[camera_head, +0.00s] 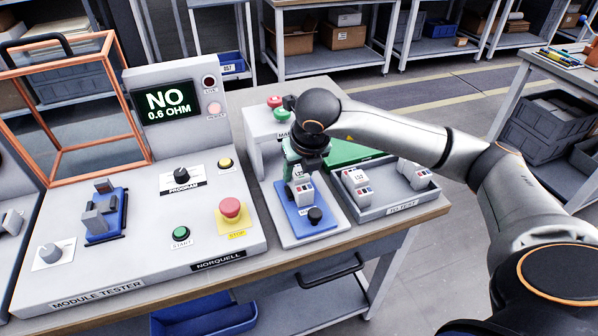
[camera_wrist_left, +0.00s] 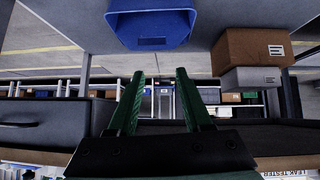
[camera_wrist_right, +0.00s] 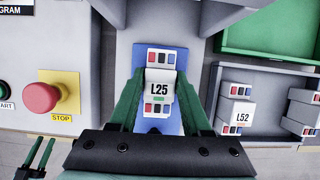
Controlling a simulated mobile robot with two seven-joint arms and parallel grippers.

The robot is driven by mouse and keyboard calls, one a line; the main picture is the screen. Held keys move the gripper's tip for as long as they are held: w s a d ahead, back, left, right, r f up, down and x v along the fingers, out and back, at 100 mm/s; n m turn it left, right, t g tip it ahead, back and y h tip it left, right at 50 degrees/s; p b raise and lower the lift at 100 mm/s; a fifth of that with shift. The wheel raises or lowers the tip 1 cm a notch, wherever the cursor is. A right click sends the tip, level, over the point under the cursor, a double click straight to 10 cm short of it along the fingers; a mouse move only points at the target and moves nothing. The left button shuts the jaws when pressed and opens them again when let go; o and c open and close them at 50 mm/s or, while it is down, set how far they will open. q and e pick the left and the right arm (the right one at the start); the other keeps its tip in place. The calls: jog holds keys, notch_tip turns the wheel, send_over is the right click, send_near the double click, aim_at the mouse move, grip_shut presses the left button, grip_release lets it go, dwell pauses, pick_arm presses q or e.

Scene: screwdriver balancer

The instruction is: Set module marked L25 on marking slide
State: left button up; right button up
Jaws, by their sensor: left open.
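The module marked L25 (camera_wrist_right: 158,92) is white with red, black and blue terminals. It sits on the blue plate of the marking slide (camera_wrist_right: 158,126), label facing up. In the head view the module (camera_head: 302,190) stands on the slide's blue plate (camera_head: 298,222), behind a black knob. My right gripper (camera_wrist_right: 160,78) is over the slide, its green fingers on either side of the module. They are spread as wide as the left ones, and contact is hard to tell. My left gripper (camera_wrist_left: 159,74) is open and empty, low by the bench; its fingers also show in the right wrist view (camera_wrist_right: 36,158).
A grey tray (camera_head: 398,207) right of the slide holds other modules, one marked L52 (camera_wrist_right: 236,118). A green tray (camera_wrist_right: 270,30) lies behind it. Left stands the module tester (camera_head: 215,190), reading NO 0.6 OHM, with a red stop button (camera_head: 230,208). A blue bin (camera_wrist_left: 152,22) appears near my left gripper.

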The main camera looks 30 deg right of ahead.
jog(key=o, duration=0.4)
pick_arm(q)
jog(key=shift+w+r, duration=0.1)
jog(key=shift+w, duration=0.05)
pick_arm(e)
jog(key=shift+o, duration=0.3)
jog(key=shift+f, duration=0.1)
jog(key=shift+s+r, duration=0.1)
jog(key=shift+r, duration=0.25)
pick_arm(q)
jog(key=shift+w+d+r+p, duration=0.2)
jog(key=shift+d+r+p, duration=0.15)
jog(key=shift+d+r, duration=0.35)
pick_arm(e)
jog(key=v, duration=1.2)
pick_arm(q)
jog(key=shift+a+r, duration=0.1)
jog(key=shift+a, duration=0.05)
pick_arm(e)
jog(key=shift+s+f, duration=0.1)
